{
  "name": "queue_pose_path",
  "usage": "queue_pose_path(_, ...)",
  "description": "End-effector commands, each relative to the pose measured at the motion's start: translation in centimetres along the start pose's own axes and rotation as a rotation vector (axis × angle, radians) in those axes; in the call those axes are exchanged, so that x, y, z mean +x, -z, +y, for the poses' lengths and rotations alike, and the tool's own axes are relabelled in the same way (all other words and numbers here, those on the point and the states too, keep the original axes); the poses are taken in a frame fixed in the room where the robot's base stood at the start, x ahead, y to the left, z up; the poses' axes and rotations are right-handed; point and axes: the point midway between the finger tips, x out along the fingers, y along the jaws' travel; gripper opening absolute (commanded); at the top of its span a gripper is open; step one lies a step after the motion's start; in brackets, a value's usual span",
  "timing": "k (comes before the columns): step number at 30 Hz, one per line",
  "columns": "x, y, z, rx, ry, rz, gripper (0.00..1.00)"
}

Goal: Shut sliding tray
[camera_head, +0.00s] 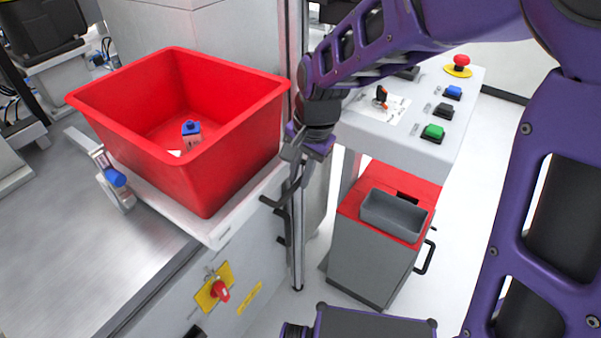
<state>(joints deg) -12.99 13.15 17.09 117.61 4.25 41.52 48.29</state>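The sliding tray looks to be the pale flat plate (230,222) under the large red bin (205,185). It sticks out at the front edge of the steel worktop, with the bin standing on it. A dark bent handle (272,202) shows by the plate's right side. My gripper (297,172) points down at the right of the bin, with its fingers close to the upper end of this handle. I cannot tell whether they touch it, or how far apart they are. The tray's rails are hidden.
A small blue-capped item (191,130) lies in the bin. A metal clamp with a blue knob (115,178) stands left of it. A red rotary switch (221,291) is below. A control panel (425,115) and a cart with a grey bin (393,216) stand right.

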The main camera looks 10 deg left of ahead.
Motion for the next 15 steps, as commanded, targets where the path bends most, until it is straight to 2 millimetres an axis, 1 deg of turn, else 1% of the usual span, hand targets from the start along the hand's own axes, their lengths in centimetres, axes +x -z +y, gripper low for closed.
queue_pose_path(1,0.0,0.0,0.01,0.0,0.0,0.0,0.09)
queue_pose_path(3,0.0,0.0,0.01,0.0,0.0,0.0,0.0)
queue_pose_path(15,0.01,0.0,0.02,0.0,0.0,0.0,0.0)
